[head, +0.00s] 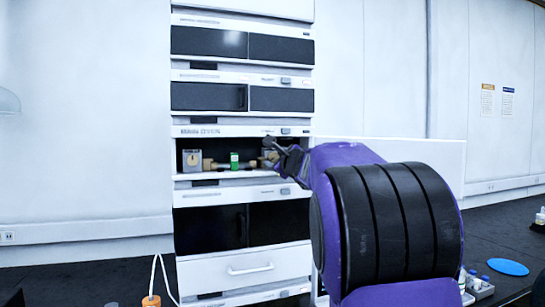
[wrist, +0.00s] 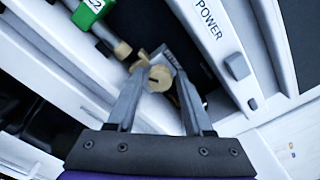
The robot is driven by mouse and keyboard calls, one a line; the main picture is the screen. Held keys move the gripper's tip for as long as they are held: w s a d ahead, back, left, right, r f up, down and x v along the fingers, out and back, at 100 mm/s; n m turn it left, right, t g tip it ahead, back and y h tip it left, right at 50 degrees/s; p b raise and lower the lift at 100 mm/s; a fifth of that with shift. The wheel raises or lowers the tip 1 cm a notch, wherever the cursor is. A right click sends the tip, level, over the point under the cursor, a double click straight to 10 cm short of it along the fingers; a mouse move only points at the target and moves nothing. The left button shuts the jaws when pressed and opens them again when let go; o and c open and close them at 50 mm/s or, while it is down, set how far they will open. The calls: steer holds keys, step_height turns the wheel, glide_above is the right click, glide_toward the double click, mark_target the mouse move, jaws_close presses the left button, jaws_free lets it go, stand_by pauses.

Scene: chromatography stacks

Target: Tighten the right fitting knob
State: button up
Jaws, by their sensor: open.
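In the wrist view, the tan right fitting knob (wrist: 158,78), with a dark slot on its face, lies between the fingertips of my gripper (wrist: 159,72). The fingers are open on either side of it; I cannot tell whether either touches it. A green-labelled column (wrist: 92,10) with a tan end fitting (wrist: 122,50) is up and left of the knob. In the head view, my gripper (head: 276,149) reaches into the open bay at its right side and partly hides the knob there. The green column (head: 234,160) lies mid-bay.
A block with a round tan face (head: 192,160) stands at the bay's left. Dark-fronted modules (head: 208,42) rise above the bay, and a drawer (head: 250,268) is below. In the wrist view, a panel marked POWER with a grey button (wrist: 237,66) is close to the right finger.

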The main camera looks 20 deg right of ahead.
steer(key=shift+w, duration=0.2)
jaws_close()
